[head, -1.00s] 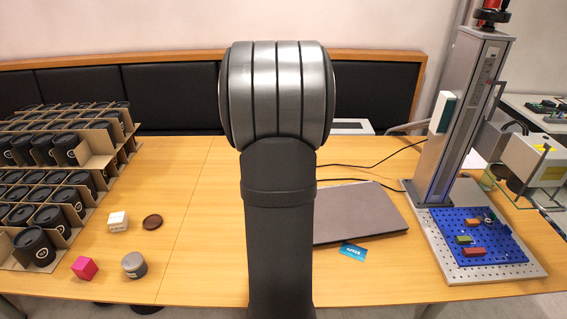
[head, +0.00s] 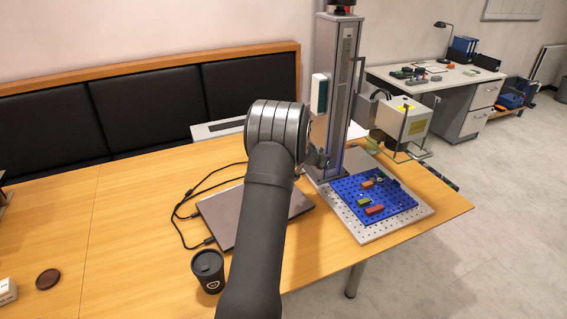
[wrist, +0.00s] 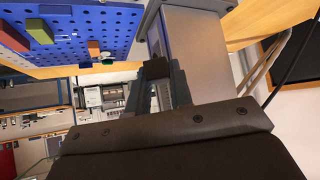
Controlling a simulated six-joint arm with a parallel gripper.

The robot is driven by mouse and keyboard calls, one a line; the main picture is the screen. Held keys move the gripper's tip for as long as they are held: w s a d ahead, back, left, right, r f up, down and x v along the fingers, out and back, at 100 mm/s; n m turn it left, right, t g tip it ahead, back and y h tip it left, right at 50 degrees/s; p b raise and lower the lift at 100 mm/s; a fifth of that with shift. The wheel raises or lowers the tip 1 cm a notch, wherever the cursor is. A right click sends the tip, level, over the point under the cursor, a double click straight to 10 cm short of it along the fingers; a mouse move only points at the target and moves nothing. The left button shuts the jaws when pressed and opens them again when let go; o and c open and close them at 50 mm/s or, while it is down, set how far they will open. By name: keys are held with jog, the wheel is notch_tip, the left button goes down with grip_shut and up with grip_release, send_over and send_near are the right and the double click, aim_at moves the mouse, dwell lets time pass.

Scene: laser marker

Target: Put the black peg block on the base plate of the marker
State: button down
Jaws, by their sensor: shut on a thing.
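My gripper (wrist: 160,88) is shut on a small dark thing between its fingertips, which looks like the black peg block (wrist: 156,68). The fingers partly hide it. In the head view only a bit of my gripper (head: 320,158) shows beside the marker's column; my arm hides the rest. The marker's blue perforated plate (head: 349,192) lies on a larger grey perforated plate (head: 384,232). The blue plate also shows at the upper left of the wrist view (wrist: 75,46), apart from the held block. Red (head: 375,210), green (head: 362,201) and orange (head: 367,184) blocks sit on it.
The marker's column (head: 337,100) rises behind the plates. A closed laptop (head: 222,217) lies to the left, partly behind my arm. A black cup (head: 208,270) stands in front of it. A brown disc (head: 48,279) and a white box (head: 7,291) are far left.

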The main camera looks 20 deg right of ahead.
jog(key=s+d+f, duration=0.1)
jog(key=d, duration=0.2)
jog(key=s+d+f+m+g, duration=0.1)
jog(key=s+d, duration=0.1)
jog(key=d, duration=0.2)
jog(key=s+d+f+m, duration=0.1)
jog(key=d+f, duration=0.1)
jog(key=d, duration=0.1)
jog(key=shift+s+d+h, duration=0.3)
jog(key=shift+d, duration=0.05)
jog(key=shift+f, duration=2.95)
jog(key=shift+f, duration=0.15)
jog(key=c, duration=1.2)
grip_release()
jog(key=shift+a, duration=0.1)
jog(key=v, duration=1.7)
jog(key=shift+w+r, duration=0.2)
jog(key=shift+r, duration=0.1)
